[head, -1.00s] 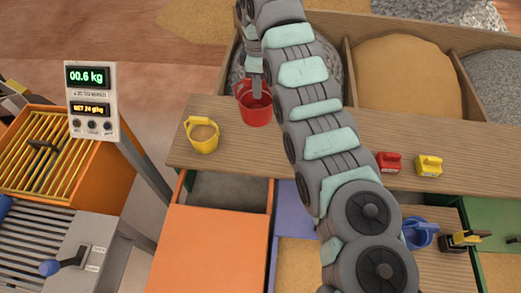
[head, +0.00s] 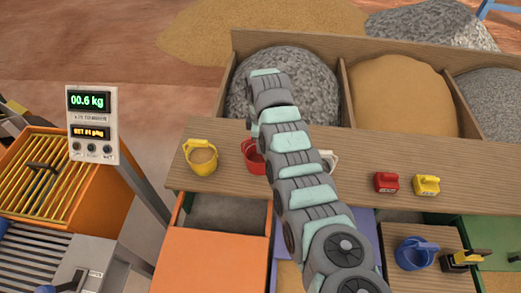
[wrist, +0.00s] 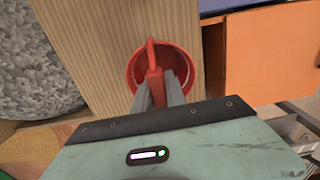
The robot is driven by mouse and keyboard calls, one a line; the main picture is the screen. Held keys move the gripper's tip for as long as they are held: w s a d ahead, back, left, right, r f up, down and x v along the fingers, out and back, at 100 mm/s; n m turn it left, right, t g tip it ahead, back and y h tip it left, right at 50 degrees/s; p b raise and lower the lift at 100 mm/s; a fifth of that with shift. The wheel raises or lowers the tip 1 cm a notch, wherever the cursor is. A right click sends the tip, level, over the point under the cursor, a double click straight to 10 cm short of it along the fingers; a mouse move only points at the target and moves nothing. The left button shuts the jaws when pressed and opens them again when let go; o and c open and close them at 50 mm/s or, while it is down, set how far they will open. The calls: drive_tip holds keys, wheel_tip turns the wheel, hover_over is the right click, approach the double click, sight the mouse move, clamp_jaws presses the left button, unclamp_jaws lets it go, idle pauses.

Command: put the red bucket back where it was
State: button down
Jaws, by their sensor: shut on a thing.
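The red bucket (head: 252,158) is at the wooden shelf (head: 300,185), just right of the yellow bucket (head: 201,158) in the head view. My arm hides its right part there. In the wrist view my gripper (wrist: 160,88) is shut on the red handle of the bucket (wrist: 134,72). The bucket looks upright and its inside looks empty. It appears over bare wood, close to the shelf's edge on the orange drawer side. I cannot tell for sure whether its base touches the wood. The yellow bucket holds sandy material.
A red can (head: 386,183) and a yellow can (head: 427,185) stand farther right on the shelf. A white object (head: 328,158) is partly behind my arm. Bins of gravel and sand (head: 403,85) lie behind. A blue bucket (head: 415,253) stands lower right. The scale display (head: 90,100) reads 00.6 kg.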

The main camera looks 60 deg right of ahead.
drive_tip(key=shift+f, duration=2.05)
drive_tip(key=shift+f, duration=0.15)
drive_tip(key=c, duration=1.4)
unclamp_jaws()
drive_tip(key=shift+o, duration=0.2)
wheel_tip(320, 180, up, 12)
drive_tip(key=shift+r+b, duration=0.2)
drive_tip(key=shift+b, duration=0.4)
